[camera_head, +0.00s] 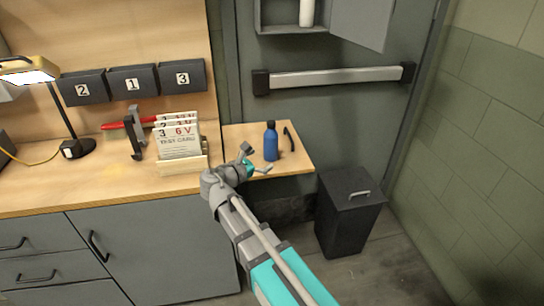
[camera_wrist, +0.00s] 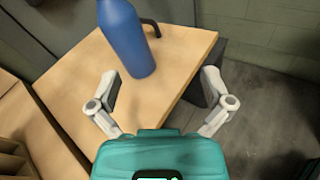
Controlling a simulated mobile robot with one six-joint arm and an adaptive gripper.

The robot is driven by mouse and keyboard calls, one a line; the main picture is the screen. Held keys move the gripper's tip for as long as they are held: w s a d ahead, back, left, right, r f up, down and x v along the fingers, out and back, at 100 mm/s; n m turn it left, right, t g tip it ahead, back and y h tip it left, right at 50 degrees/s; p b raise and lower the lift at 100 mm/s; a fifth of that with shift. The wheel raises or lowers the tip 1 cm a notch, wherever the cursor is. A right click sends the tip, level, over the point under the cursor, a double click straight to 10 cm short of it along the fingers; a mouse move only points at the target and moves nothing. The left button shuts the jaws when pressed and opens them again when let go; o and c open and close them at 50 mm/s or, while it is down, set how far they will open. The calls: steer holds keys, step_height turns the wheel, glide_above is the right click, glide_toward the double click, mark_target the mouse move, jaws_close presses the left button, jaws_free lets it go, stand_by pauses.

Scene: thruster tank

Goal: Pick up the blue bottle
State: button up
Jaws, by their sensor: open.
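The blue bottle (camera_head: 271,143) has a dark cap and stands upright on the wooden side shelf (camera_head: 300,160) at the right end of the bench. In the wrist view the bottle (camera_wrist: 127,40) stands beyond my fingers, a little left of the middle, with its top out of frame. My gripper (camera_head: 256,159) is just left of and in front of the bottle in the head view. In the wrist view my gripper (camera_wrist: 160,88) has its two fingers spread wide with nothing between them. The bottle is apart from the fingers.
A black handle-like object (camera_head: 289,139) is right beside the bottle. A rack of test cards (camera_head: 181,160) stands on the bench to the left. A black lidded bin (camera_head: 348,215) stands on the floor to the right. A door with a push bar (camera_head: 335,78) is behind.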

mark_target(266, 142)
steer(key=a+n+t, duration=0.1)
steer(key=a, duration=0.1)
steer(key=a+n+t+b, duration=0.1)
steer(key=a+n, duration=0.1)
steer(key=a, duration=0.1)
steer(key=shift+s, duration=0.2)
steer(key=shift+x, duration=4.3)
steer(key=shift+w, duration=0.15)
steer(key=shift+x, duration=2.45)
steer(key=shift+a, duration=0.1)
steer(key=shift+r, duration=0.1)
steer(key=c, duration=1.2)
